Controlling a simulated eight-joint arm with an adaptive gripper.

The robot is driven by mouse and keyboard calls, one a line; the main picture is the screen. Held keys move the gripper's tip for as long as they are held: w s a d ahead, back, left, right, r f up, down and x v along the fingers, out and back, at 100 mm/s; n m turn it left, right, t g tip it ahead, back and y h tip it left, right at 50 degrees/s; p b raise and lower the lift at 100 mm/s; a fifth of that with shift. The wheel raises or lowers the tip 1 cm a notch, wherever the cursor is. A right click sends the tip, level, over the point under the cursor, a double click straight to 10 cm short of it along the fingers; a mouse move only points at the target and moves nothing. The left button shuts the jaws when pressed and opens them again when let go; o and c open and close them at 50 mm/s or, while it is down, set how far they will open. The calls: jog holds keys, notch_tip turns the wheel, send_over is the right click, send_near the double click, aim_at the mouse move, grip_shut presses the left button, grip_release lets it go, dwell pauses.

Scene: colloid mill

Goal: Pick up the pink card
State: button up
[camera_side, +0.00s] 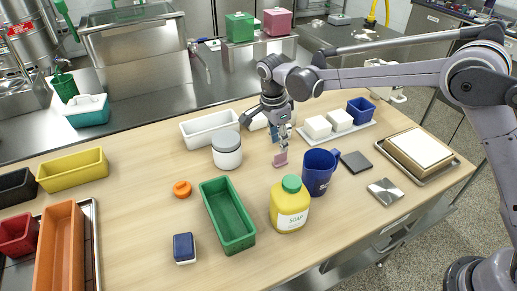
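The pink card (281,159) is small and shows upright near the middle of the wooden table, just left of the navy mug. My gripper (281,146) points down from above, with its fingertips at the card's upper edge. The fingers appear closed on the card, though the contact is small in this view. I cannot tell whether the card's lower edge touches the table.
A navy mug (317,172) and a yellow soap bottle (290,210) stand close by. A white jar (227,152), a white tray (207,127) and a green bin (227,218) are to the left. A dark tile (356,162) lies to the right.

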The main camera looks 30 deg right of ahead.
aim_at(281, 158)
jog(key=shift+w+d+f, duration=0.1)
jog(key=shift+d+f, duration=0.1)
jog(key=shift+f, duration=0.9)
jog(key=shift+d+f, duration=0.25)
jog(key=shift+f, duration=0.9)
jog(key=shift+w+d+f, duration=0.1)
jog(key=shift+d+f, duration=0.1)
jog(key=shift+f, duration=0.9)
grip_shut()
